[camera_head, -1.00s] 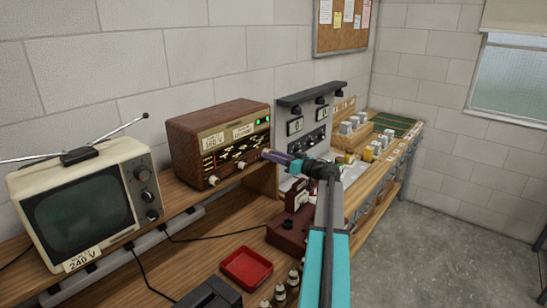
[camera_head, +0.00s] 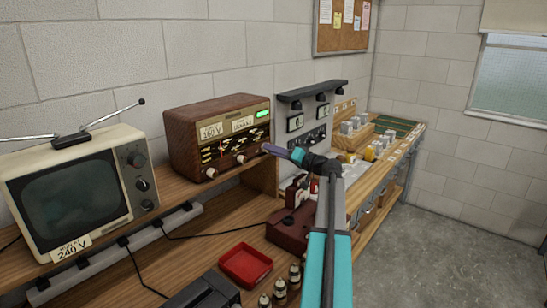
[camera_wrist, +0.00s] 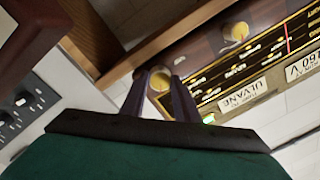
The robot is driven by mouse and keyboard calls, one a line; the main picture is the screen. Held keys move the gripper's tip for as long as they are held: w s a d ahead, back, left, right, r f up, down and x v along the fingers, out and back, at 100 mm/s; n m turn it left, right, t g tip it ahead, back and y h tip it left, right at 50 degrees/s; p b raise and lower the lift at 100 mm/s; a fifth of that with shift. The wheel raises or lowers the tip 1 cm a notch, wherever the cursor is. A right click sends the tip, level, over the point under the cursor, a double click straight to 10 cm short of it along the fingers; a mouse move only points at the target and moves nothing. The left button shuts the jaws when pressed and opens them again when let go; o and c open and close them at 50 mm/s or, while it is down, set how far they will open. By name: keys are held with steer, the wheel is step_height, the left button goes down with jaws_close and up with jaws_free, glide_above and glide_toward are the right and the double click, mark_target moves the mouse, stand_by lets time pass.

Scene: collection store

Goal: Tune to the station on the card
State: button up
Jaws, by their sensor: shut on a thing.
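The wooden radio (camera_head: 186,135) stands on the shelf, with a black dial (camera_head: 222,151) of station names and cream knobs along its lower front. A paper card reading ULVANE (camera_head: 242,124) is on its front; it shows upside down in the wrist view (camera_wrist: 248,93). A red pointer line (camera_wrist: 287,38) crosses the dial near one end. A green indicator (camera_head: 262,113) glows at the upper right. My gripper (camera_head: 268,149) is at the radio's right end. In the wrist view its fingers (camera_wrist: 160,82) are shut on the right knob (camera_wrist: 160,79), partly hidden between them.
Another radio knob (camera_wrist: 236,31) is beside the held one. A 160 V label (camera_head: 211,131) is on the radio. An old television (camera_head: 75,195) stands left. A grey meter panel (camera_head: 308,125) stands close behind my gripper.

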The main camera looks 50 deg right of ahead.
steer(key=shift+a+r+m+h+p, duration=0.1)
steer(key=shift+m+h+p, duration=0.3)
steer(key=shift+m+p, duration=5.9)
steer(key=shift+r+m+h+p, duration=0.1)
steer(key=shift+m+h+p, duration=0.8)
steer(key=shift+m, duration=10.2)
steer(key=shift+f+y+p, duration=0.1)
steer(key=shift+y+p, duration=0.4)
steer(key=o, duration=1)
steer(key=shift+o, duration=0.2)
